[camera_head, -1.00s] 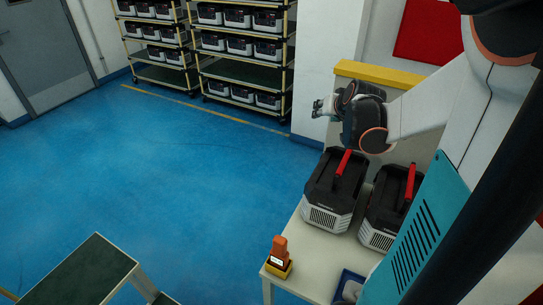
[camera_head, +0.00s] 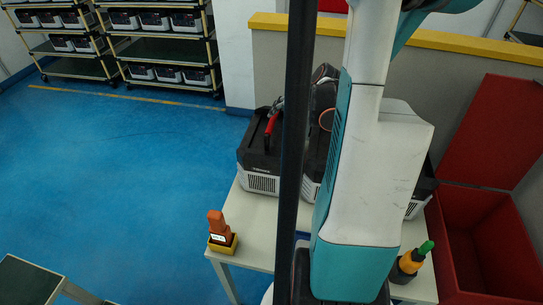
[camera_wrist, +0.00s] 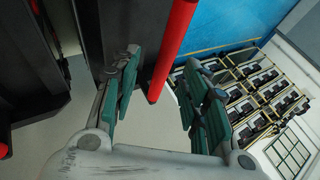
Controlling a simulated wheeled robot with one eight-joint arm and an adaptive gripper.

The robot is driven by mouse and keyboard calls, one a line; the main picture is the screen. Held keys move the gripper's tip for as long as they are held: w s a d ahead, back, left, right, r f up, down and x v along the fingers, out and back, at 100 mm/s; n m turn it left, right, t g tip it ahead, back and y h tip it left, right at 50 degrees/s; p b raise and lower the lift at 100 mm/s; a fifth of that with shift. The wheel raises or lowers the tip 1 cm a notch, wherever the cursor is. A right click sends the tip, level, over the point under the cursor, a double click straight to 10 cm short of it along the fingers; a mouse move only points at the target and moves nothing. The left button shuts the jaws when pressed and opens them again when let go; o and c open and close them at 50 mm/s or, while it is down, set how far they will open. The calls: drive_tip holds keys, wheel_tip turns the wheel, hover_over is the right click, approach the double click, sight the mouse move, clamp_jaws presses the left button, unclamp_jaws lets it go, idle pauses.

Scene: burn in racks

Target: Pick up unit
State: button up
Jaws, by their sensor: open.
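A black and grey unit (camera_head: 259,165) with a red handle (camera_head: 271,125) stands on the white table. A second unit (camera_head: 309,188) stands to its right, largely hidden by my arm and the dark pole. In the wrist view my gripper (camera_wrist: 163,92) is open and empty, its green-padded fingers apart. Dark unit bodies (camera_wrist: 130,22) show behind and to the left. Whether a finger touches the handle I cannot tell.
The white table (camera_head: 252,232) also bears an orange device in a yellow holder (camera_head: 222,240) and a green-topped orange tool (camera_head: 411,262). A red open bin (camera_head: 485,235) stands right. Racks of units (camera_head: 160,45) stand behind clear blue floor.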

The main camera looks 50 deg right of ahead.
sight(275, 117)
drive_tip(key=shift+w+r+b+x, duration=0.15)
drive_tip(key=shift+b+x, duration=0.35)
drive_tip(key=shift+x, duration=1.15)
drive_tip(key=shift+w+r+b+x, duration=0.1)
drive_tip(key=shift+b+x, duration=0.4)
drive_tip(key=shift+x, duration=1.1)
drive_tip(key=shift+d, duration=0.1)
clamp_jaws()
drive_tip(key=shift+r, duration=0.1)
